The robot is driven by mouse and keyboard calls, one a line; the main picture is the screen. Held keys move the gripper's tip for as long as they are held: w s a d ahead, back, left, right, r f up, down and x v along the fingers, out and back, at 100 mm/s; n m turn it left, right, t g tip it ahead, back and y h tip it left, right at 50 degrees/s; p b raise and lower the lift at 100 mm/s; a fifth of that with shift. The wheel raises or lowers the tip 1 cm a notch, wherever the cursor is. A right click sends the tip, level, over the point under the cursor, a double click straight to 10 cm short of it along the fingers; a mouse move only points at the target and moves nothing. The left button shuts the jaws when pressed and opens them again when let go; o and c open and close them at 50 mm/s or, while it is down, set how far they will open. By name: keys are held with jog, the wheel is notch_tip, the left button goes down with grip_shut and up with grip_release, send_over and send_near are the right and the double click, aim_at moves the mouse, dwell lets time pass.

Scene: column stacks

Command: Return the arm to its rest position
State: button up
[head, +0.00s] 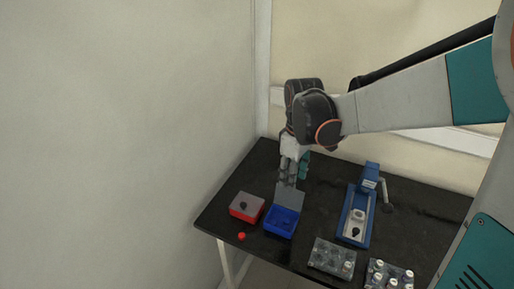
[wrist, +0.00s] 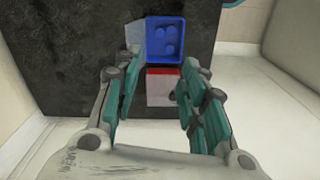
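My gripper (head: 290,182) hangs pointing down at the far left part of the dark table, above and behind the boxes. In the wrist view its teal fingers (wrist: 152,90) are spread apart with nothing held between them. My arm reaches in from the right.
A blue open box (head: 281,222) has a grey lid raised at its back; round shapes show inside in the wrist view. Beside it is a red box (head: 238,215) with a grey top. A small red piece (head: 241,236), a blue device (head: 346,232) and clear racks (head: 322,262) share the dark table (head: 425,212).

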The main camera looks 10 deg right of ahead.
jog(key=s+r+m+t, duration=0.3)
jog(key=s+r+m, duration=0.1)
jog(key=s, duration=0.3)
jog(key=s+r+m+t, duration=0.4)
jog(key=s, duration=0.4)
jog(key=shift+r, duration=0.15)
dwell(1.1)
